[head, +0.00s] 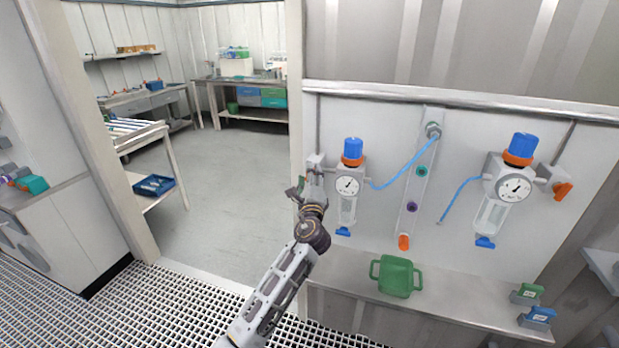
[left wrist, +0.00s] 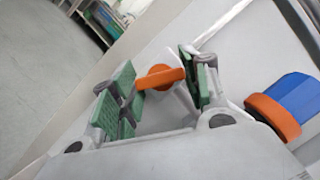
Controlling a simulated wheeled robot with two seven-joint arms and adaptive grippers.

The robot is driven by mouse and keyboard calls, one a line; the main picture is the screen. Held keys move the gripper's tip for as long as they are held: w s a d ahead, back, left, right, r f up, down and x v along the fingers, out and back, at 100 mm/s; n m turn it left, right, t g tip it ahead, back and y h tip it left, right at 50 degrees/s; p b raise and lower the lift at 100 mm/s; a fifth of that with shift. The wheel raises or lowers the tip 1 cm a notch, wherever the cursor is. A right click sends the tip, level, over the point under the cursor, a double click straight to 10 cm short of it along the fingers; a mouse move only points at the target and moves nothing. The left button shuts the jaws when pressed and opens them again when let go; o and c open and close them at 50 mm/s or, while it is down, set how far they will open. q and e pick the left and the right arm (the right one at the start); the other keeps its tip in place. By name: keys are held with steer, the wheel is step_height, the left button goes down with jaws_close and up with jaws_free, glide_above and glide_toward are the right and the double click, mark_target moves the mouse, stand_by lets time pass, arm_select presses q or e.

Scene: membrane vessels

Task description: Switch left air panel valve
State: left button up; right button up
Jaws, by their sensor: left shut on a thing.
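The left air panel valve is a grey block (head: 316,160) at the left end of the wall panel. Its orange handle (left wrist: 161,77) shows in the left wrist view between the green finger pads of my left gripper (head: 304,187). In the head view the gripper covers the handle. To the right of the valve is a regulator with a white gauge (head: 347,186) and a blue knob with an orange ring (head: 352,150). My right gripper is not in view.
A second regulator (head: 513,187) and a valve with an orange handle (head: 563,191) are at the panel's right. Blue hoses (head: 408,165) cross the panel. A green container (head: 396,276) stands on the ledge below. An open doorway with clear floor (head: 220,165) lies to the left.

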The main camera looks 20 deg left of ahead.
arm_select(q)
steer(key=shift+n+g+p, duration=0.5)
steer(key=shift+n+g, duration=0.3)
steer(key=shift+n, duration=1.1)
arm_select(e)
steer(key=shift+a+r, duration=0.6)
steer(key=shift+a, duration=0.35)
arm_select(q)
steer(key=o, duration=1)
steer(key=shift+v, duration=5.95)
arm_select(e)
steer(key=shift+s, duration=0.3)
arm_select(q)
steer(key=shift+f, duration=0.15)
